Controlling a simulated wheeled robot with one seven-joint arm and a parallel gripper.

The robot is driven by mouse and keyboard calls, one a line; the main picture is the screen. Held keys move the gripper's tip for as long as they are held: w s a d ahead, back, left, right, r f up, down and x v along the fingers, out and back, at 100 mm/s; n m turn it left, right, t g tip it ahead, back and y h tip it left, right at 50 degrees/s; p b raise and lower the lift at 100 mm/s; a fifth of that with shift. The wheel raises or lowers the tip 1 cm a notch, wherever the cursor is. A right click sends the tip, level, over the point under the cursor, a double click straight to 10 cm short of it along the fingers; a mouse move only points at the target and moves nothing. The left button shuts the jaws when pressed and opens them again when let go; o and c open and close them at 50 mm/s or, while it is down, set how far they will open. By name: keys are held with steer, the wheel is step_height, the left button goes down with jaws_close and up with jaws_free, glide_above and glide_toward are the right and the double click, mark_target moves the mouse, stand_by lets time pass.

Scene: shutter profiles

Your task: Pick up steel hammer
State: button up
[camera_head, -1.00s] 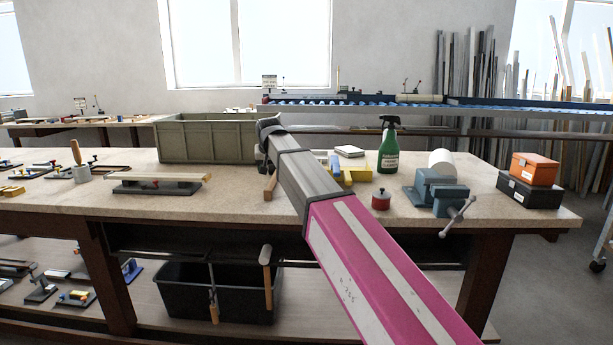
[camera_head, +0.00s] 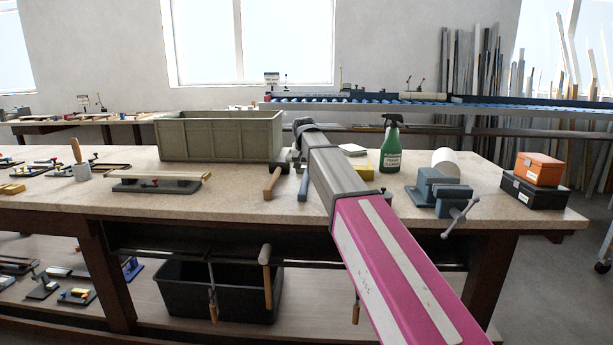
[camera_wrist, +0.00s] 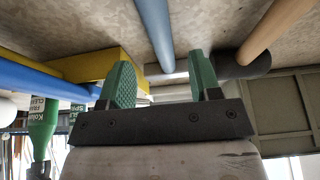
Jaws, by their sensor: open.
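The steel hammer appears to be the tool with a blue handle (camera_head: 303,186) and a grey metal head. It lies on the bench, partly hidden behind my arm. In the wrist view its blue handle (camera_wrist: 155,32) runs down from the top edge to a head (camera_wrist: 167,77) between the fingers. My gripper (camera_wrist: 161,82) is open, with green ridged pads on either side of the head and apart from it. Beside it lies a wooden-handled tool (camera_head: 271,184); its dark, thick head (camera_wrist: 238,66) is close to the right finger in the wrist view.
A grey-green crate (camera_head: 218,137) stands behind. A yellow object (camera_wrist: 95,66) and a blue bar (camera_wrist: 40,80) are left of the fingers in the wrist view. A green spray bottle (camera_head: 391,150), a vise (camera_head: 436,188) and boxes (camera_head: 535,180) are to the right. Clear bench lies in front.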

mark_target(305, 176)
steer(key=x, duration=0.5)
steer(key=shift+s+f, duration=0.1)
jaws_close()
